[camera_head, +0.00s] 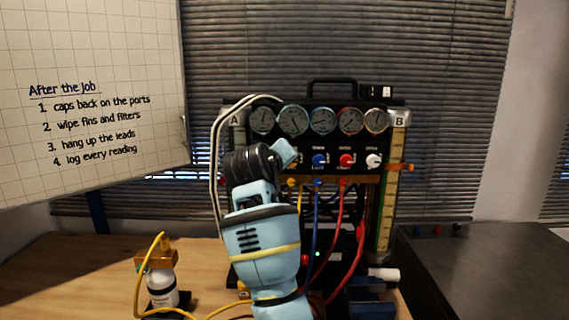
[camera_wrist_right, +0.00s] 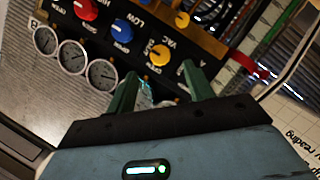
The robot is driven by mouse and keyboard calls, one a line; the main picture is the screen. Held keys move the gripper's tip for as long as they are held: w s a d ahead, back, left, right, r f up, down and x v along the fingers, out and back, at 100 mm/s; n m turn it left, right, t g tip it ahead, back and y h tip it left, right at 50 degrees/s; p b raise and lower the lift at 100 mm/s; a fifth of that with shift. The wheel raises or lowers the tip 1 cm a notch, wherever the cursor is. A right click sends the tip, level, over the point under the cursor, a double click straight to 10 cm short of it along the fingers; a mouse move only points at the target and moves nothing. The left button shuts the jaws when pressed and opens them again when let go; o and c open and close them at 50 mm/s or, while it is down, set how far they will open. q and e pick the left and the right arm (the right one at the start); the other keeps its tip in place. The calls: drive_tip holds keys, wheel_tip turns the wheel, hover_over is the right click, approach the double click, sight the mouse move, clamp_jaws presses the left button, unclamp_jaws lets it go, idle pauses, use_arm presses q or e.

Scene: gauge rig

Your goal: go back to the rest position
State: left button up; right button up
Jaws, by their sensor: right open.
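My right arm rises from the bottom middle of the head view, in front of the gauge rig (camera_head: 350,155). Its fingers are hidden there behind the arm and wrist. In the right wrist view my right gripper (camera_wrist_right: 160,88) is open, with two green fingers apart and no object held. They point at the panel, near the yellow knob (camera_wrist_right: 160,53) and a round gauge (camera_wrist_right: 102,74); whether they touch it I cannot tell. My left gripper is not in view.
A white bottle (camera_head: 162,288) with a yellow hose stands on the wooden table (camera_head: 60,275) at left. Blue and red hoses (camera_head: 340,225) hang below the panel. A whiteboard (camera_head: 90,50) is at upper left. A dark bench (camera_head: 480,270) is at right.

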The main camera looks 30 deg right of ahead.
drive_tip(key=shift+f, duration=0.1)
idle(0.3)
drive_tip(key=s+a+f+g+y, duration=0.15)
drive_tip(key=s+f, duration=0.35)
drive_tip(key=f, duration=0.5)
drive_tip(key=s+f+n+y, duration=0.15)
drive_tip(key=s+f, duration=0.25)
drive_tip(key=f, duration=0.7)
drive_tip(key=s+a+f+g+y, duration=0.15)
drive_tip(key=s+f, duration=0.35)
drive_tip(key=f, duration=0.5)
drive_tip(key=s+a+f+g+y, duration=0.1)
drive_tip(key=s+a+f+y, duration=0.1)
drive_tip(key=s+f, duration=0.5)
drive_tip(key=s+a+f+g+y, duration=0.15)
drive_tip(key=s+f, duration=0.35)
drive_tip(key=s, duration=0.5)
drive_tip(key=s+a+f+g+y, duration=0.1)
drive_tip(key=s+a+y, duration=0.15)
drive_tip(key=s, duration=0.55)
drive_tip(key=s+a+f+g+y, duration=0.1)
drive_tip(key=s+a+g, duration=0.15)
drive_tip(key=s, duration=0.55)
drive_tip(key=w+a+f+t+y, duration=0.1)
drive_tip(key=w+a+f+t, duration=0.1)
drive_tip(key=w+f+t, duration=0.5)
drive_tip(key=shift+a+f+n+t, duration=0.4)
drive_tip(key=shift+f+t, duration=0.4)
drive_tip(key=shift+f, duration=0.55)
drive_tip(key=shift+w, duration=0.1)
